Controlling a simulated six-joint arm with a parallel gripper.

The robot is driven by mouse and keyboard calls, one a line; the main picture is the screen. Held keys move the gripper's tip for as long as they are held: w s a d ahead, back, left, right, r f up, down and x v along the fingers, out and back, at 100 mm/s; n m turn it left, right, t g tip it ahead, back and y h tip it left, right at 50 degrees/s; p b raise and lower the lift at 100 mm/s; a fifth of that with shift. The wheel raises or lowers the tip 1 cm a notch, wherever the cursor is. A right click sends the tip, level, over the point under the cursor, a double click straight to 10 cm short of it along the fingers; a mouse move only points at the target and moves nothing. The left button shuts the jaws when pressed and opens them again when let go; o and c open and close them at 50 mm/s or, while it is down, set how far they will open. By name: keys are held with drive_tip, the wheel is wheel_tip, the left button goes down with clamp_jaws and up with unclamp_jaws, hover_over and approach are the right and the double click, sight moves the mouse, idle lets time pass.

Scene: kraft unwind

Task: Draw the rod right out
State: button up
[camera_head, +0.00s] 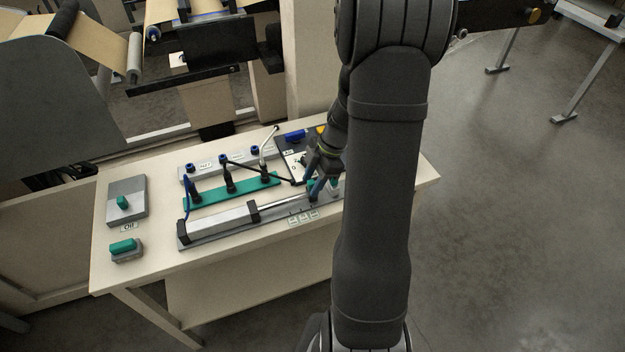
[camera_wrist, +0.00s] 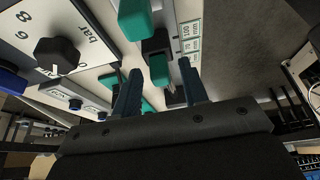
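A silver cylinder (camera_head: 220,220) lies along a grey base rail on the table in the head view. Its thin rod (camera_head: 285,201) runs right from the black end cap towards a teal piece (camera_head: 312,185) beneath my gripper (camera_head: 318,180). In the wrist view, my gripper (camera_wrist: 160,72) has its two fingers apart. A small teal block (camera_wrist: 158,70) shows between the fingertips, with a gap visible on each side. A second teal block (camera_wrist: 135,18) is farther up. Scale labels (camera_wrist: 190,38) are beside the rail. My arm hides the rail's right end in the head view.
A teal manifold (camera_head: 205,197) with upright black fittings and hoses stands behind the cylinder. A panel with a black bar dial (camera_wrist: 57,55) is close by on the left.

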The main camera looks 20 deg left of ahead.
drive_tip(key=v, duration=1.7)
drive_tip(key=shift+r, duration=0.2)
drive_tip(key=shift+f, duration=0.1)
drive_tip(key=c, duration=0.5)
drive_tip(key=s+a+f+n+h, duration=0.2)
drive_tip(key=s+n, duration=0.1)
drive_tip(key=s+a+f+n+t+h, duration=0.1)
drive_tip(key=s+a+f+n+h, duration=0.1)
drive_tip(key=s+a+n+h, duration=0.1)
drive_tip(key=s+a+f+n+t+h, duration=0.1)
drive_tip(key=s+a+f+n+h, duration=0.1)
drive_tip(key=s+f, duration=0.1)
drive_tip(key=shift+s+a+f+n+h, duration=0.1)
drive_tip(key=shift+a+n+h, duration=0.25)
drive_tip(key=shift+n+h, duration=0.05)
clamp_jaws()
drive_tip(key=n+t+h, duration=0.2)
drive_tip(key=n+t, duration=0.6)
drive_tip(key=n, duration=0.1)
approach(284, 200)
wheel_tip(284, 200, up, 5)
drive_tip(key=shift+a+f, duration=0.1)
drive_tip(key=shift+f, duration=0.1)
drive_tip(key=x, duration=1)
drive_tip(key=shift+f, duration=0.15)
drive_tip(key=shift+w+d+r, duration=0.2)
drive_tip(key=shift+w+d, duration=0.65)
drive_tip(key=shift+d, duration=0.15)
drive_tip(key=shift+w+d, duration=0.4)
drive_tip(key=shift+w, duration=0.05)
